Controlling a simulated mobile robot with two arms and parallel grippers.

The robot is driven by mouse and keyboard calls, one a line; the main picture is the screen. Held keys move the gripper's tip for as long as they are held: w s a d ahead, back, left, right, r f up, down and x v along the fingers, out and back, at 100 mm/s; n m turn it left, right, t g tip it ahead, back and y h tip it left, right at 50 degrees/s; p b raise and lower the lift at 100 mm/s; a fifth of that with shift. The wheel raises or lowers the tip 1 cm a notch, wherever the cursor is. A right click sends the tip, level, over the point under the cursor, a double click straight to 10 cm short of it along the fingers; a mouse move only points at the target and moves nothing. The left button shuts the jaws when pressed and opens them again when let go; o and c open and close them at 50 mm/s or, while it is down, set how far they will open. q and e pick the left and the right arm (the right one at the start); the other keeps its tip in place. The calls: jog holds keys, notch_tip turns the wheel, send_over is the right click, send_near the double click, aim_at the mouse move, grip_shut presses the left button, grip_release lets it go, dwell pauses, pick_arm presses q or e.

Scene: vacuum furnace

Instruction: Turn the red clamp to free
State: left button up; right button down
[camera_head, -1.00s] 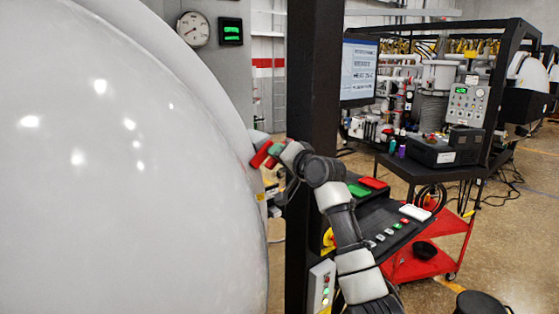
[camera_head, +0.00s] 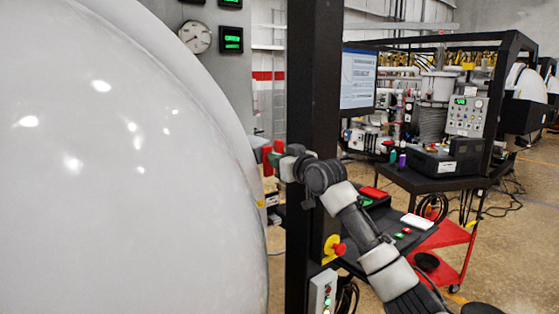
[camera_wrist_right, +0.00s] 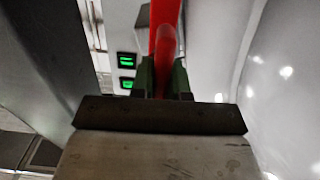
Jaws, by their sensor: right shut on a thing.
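The red clamp (camera_wrist_right: 165,35) shows in the right wrist view as a red bar running up from between the fingers. My right gripper (camera_wrist_right: 164,78) is shut on it, with a green finger on each side. In the head view the red clamp (camera_head: 267,150) is small, at the right edge of the big white rounded furnace door (camera_head: 130,160). My right gripper (camera_head: 275,157) reaches it past the dark post and partly hides it. My left gripper is not in view.
A dark upright post (camera_head: 314,130) stands close to my right arm. A control panel with a red-and-yellow knob (camera_head: 336,249) is below the arm. A round gauge (camera_head: 195,37) is on the grey wall. A black-framed bench and red cart (camera_head: 447,238) stand at right.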

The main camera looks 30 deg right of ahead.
jog(key=shift+n, duration=1.4)
jog(key=c, duration=1.1)
grip_release()
jog(key=shift+s+f, duration=0.1)
jog(key=shift+s, duration=0.15)
jog(key=s+b, duration=0.1)
jog(key=s, duration=0.2)
jog(key=s+b, duration=0.2)
jog(key=s, duration=0.2)
jog(key=s+d+b, duration=0.1)
jog(key=s+b, duration=0.1)
jog(key=s, duration=0.1)
jog(key=shift+s, duration=0.15)
